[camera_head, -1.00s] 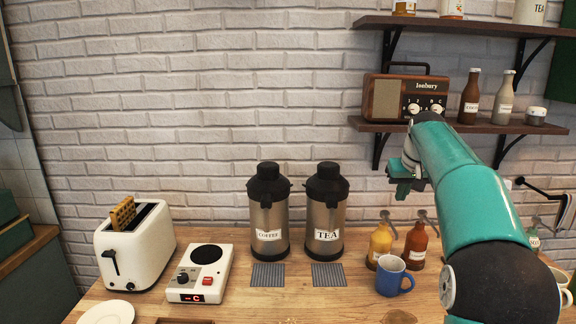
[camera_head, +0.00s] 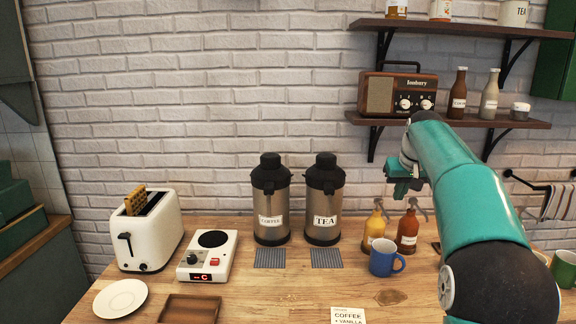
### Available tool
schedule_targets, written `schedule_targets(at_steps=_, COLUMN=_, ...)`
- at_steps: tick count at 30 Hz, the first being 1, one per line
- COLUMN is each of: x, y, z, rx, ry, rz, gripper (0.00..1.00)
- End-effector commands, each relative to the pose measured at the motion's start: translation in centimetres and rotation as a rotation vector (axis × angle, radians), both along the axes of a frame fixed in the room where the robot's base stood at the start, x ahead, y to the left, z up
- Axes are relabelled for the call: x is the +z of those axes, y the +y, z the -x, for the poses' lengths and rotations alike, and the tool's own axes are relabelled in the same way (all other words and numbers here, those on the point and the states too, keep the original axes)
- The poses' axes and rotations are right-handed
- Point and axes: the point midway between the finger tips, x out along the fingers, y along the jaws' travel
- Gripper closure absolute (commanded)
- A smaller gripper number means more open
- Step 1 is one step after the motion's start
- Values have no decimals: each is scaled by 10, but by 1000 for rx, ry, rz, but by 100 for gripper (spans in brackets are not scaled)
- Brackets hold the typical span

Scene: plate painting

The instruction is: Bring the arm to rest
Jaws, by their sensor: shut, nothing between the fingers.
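My arm is teal and reaches in from the lower right of the head camera view. My gripper (camera_head: 402,186) is at the arm's far end, held in the air in front of the brick wall, below the lower shelf and above the counter. It is small in the picture and partly hidden by the arm link. It is shut and holds nothing. It hangs above the yellow pump bottle (camera_head: 374,228) and the red-brown pump bottle (camera_head: 407,231), apart from both.
On the wooden counter (camera_head: 300,285) stand a toaster (camera_head: 150,235), a scale-like device (camera_head: 208,256), coffee (camera_head: 271,205) and tea (camera_head: 324,205) dispensers, a blue mug (camera_head: 384,258) and a green mug (camera_head: 565,268). A white plate (camera_head: 120,298) lies front left. A shelf (camera_head: 450,121) holds a radio (camera_head: 397,94).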

Motion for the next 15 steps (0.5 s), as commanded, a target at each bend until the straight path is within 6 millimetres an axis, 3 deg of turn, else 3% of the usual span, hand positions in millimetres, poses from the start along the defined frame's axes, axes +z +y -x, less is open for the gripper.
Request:
schedule_targets(at_steps=8, x=17, y=24, z=35, rx=-1, ry=-11, rz=1, gripper=100)
schedule_targets(at_steps=15, x=28, y=52, z=92, rx=-3, ry=-24, rz=2, gripper=100)
